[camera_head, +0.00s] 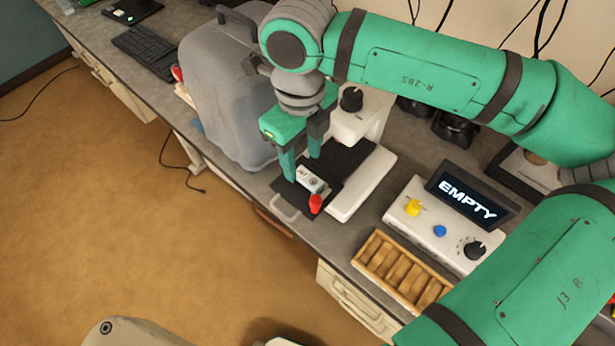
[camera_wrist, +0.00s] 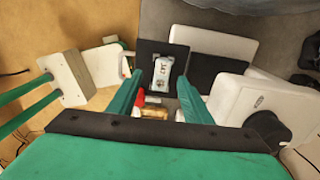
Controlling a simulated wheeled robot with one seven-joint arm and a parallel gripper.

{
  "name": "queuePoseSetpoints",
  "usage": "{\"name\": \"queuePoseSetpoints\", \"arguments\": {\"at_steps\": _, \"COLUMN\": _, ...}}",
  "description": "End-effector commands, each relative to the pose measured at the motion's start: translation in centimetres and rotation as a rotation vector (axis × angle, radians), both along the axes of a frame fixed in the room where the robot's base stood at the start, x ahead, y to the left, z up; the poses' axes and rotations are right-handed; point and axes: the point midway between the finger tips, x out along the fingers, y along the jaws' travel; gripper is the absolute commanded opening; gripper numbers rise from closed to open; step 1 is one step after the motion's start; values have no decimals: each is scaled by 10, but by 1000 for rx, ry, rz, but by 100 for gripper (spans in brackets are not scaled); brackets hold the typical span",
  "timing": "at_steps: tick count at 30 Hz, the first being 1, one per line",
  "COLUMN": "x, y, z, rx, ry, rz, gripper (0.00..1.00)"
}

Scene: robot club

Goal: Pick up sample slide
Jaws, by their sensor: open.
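The sample slide, as far as I can tell, is a small pale piece with dark markings (camera_head: 311,181) on the black stage (camera_head: 335,187) of a white microscope-like device. It also shows in the wrist view (camera_wrist: 164,72), lying on a black plate between the fingers. My gripper (camera_head: 302,168) is open, pointing down just above the slide. In the wrist view its two green fingers (camera_wrist: 160,84) stand apart on either side of the slide's line, with a visible gap. A red knob or tip (camera_head: 316,204) is beside the slide's near end. I cannot tell whether the fingers touch anything.
A white control box (camera_head: 400,213) with a display reading "EMPTY" (camera_head: 467,199) stands to the right. A slotted wooden rack (camera_head: 385,283) is in front of it. A grey covered object (camera_head: 215,90) stands close left of my gripper. A keyboard (camera_head: 146,50) lies farther left.

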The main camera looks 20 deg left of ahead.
Motion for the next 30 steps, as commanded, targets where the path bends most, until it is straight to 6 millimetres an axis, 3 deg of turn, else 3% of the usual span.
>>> {"name": "queuePoseSetpoints", "arguments": {"at_steps": 10, "x": 1, "y": -4, "z": -43, "rx": 1, "ry": 3, "rz": -2, "gripper": 45}}
{"name": "queuePoseSetpoints", "arguments": {"at_steps": 20, "x": 1, "y": -4, "z": -49, "rx": 0, "ry": 0, "rz": -1, "gripper": 45}}
{"name": "queuePoseSetpoints", "arguments": {"at_steps": 25, "x": 1, "y": -4, "z": -49, "rx": 0, "ry": 1, "rz": -1, "gripper": 5}}
{"name": "queuePoseSetpoints", "arguments": {"at_steps": 30, "x": 1, "y": -4, "z": -49, "rx": 0, "ry": 1, "rz": -1, "gripper": 1}}
